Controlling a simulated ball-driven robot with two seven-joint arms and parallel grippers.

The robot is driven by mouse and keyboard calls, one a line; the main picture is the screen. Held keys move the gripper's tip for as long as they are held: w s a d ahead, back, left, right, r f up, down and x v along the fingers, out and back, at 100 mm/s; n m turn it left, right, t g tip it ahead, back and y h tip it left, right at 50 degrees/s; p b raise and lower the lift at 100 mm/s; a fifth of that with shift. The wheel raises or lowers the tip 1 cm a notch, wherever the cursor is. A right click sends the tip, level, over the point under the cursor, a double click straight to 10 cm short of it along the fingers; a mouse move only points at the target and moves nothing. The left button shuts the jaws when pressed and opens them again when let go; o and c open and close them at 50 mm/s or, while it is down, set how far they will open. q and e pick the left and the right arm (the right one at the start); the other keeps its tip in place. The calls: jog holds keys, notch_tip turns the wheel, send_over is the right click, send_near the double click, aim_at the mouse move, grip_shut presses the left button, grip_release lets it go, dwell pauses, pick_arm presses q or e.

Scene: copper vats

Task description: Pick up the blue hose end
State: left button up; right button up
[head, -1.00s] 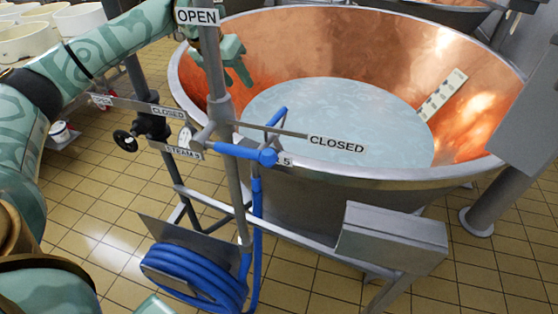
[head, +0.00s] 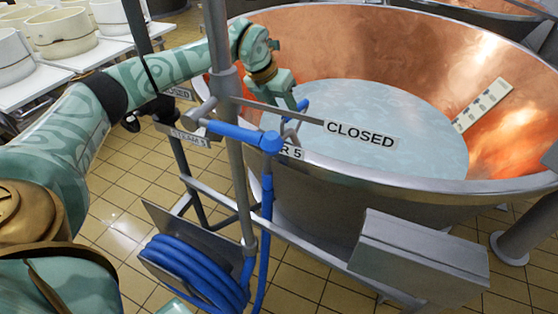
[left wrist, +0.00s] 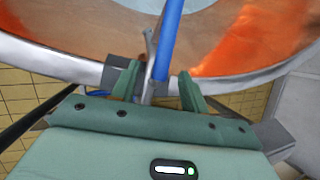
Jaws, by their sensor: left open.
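The blue hose end (head: 302,106) rises at the near rim of the copper vat, just right of the blue valve body (head: 270,142). The blue hose (head: 267,200) hangs below it. My left gripper (head: 290,112) is open and pointing down at the hose end. In the left wrist view the blue hose end (left wrist: 168,42) stands between my two spread fingers (left wrist: 156,84), with a grey metal bar beside it. I cannot tell whether either finger touches it. My right gripper is not in view.
The copper vat (head: 400,40) holds pale liquid. A grey upright post (head: 233,150) stands close to my left forearm, and a CLOSED sign (head: 360,135) sticks out on a bar. The coiled blue hose (head: 190,270) and a grey metal box (head: 418,255) are below. White tubs stand at upper left.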

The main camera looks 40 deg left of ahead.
aim_at(289, 113)
pick_arm(q)
jog(key=b+x, duration=0.2)
jog(key=x, duration=0.2)
jog(key=shift+d+f, duration=0.1)
jog(key=shift+f, duration=0.3)
jog(key=shift+r, duration=0.15)
jog(key=shift+c, duration=1.3)
grip_shut()
jog(key=shift+r, duration=0.1)
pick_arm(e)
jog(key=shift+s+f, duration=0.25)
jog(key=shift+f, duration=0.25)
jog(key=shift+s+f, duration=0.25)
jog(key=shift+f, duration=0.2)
